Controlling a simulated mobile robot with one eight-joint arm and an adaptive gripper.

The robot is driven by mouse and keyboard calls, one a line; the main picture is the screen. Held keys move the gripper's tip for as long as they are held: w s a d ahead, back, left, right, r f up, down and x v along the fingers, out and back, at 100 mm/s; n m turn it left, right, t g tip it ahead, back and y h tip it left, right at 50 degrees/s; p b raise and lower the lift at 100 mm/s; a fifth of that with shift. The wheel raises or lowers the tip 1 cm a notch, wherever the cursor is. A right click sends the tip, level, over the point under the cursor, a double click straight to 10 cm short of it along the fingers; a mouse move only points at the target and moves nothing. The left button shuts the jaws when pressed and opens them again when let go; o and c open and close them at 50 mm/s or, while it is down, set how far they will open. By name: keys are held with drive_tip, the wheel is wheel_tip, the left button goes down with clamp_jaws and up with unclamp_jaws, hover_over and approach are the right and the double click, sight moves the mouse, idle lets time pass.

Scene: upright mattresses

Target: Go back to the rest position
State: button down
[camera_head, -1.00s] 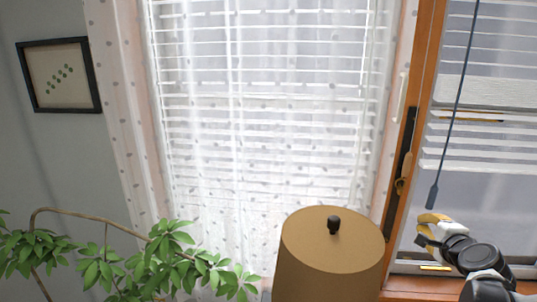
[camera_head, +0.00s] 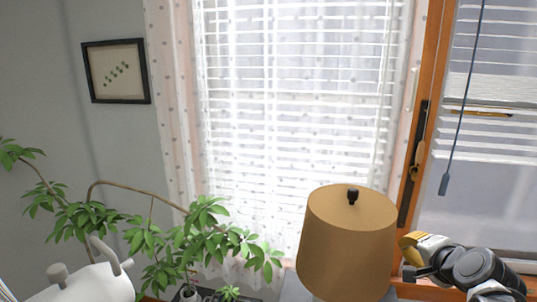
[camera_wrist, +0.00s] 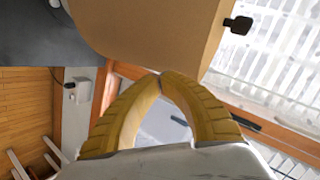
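My gripper (camera_head: 408,256) is at the lower right in the head view, just right of the tan lamp shade. In the wrist view its two yellow fingers (camera_wrist: 161,75) curve together and meet at the tips. Nothing is held between them. The lamp shade (camera_wrist: 165,30) fills the upper middle of the wrist view, close beyond the fingertips. I cannot tell whether they touch it.
The lamp (camera_head: 345,250) has a dark knob on top. A leafy plant (camera_head: 165,235) and a white watering can (camera_head: 90,285) are at the lower left. Behind are a curtained window (camera_head: 300,110) and an orange wooden window frame (camera_head: 425,100). A framed picture (camera_head: 116,70) hangs on the wall.

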drive_tip(key=s+a+f+n+g+b, duration=0.2)
drive_tip(key=s+a+f+n+b, duration=0.1)
drive_tip(key=s+a+f+n, duration=0.3)
drive_tip(key=s+a+f+n+g+b, duration=0.3)
drive_tip(key=s+a+f+n, duration=0.3)
drive_tip(key=s, duration=0.5)
drive_tip(key=a+n+b, duration=0.1)
drive_tip(key=a+n, duration=0.1)
drive_tip(key=a, duration=0.1)
drive_tip(key=shift+s+a+y, duration=0.3)
drive_tip(key=shift+f, duration=0.1)
